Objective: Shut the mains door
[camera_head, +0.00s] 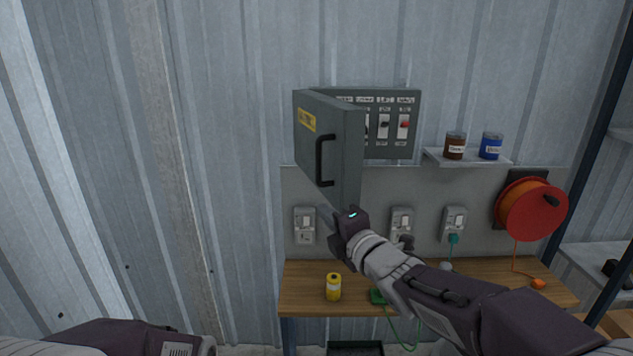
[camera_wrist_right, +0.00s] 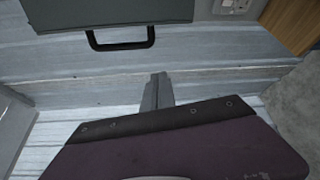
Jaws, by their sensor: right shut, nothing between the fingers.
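The grey mains door (camera_head: 320,145) stands open at the left side of the mains box (camera_head: 402,150), swung out from the wall. Its outer face carries a black handle (camera_head: 320,160) and a yellow label. In the right wrist view the door (camera_wrist_right: 110,12) and its handle (camera_wrist_right: 122,42) show at the top. My right gripper (camera_head: 328,222) is just below the door's lower edge in the head view, shut and empty. In the wrist view its fingers (camera_wrist_right: 158,78) are together, apart from the handle. Only my left arm shows at the lower left; its gripper is out of view.
Inside the box are several switches, one red (camera_head: 404,124). A wooden bench (camera_head: 440,275) below holds a yellow can (camera_head: 333,287) and a green item with a cable. Sockets, a shelf (camera_head: 468,158) with two tins and an orange cable reel (camera_head: 532,209) are on the wall. The left wall is clear.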

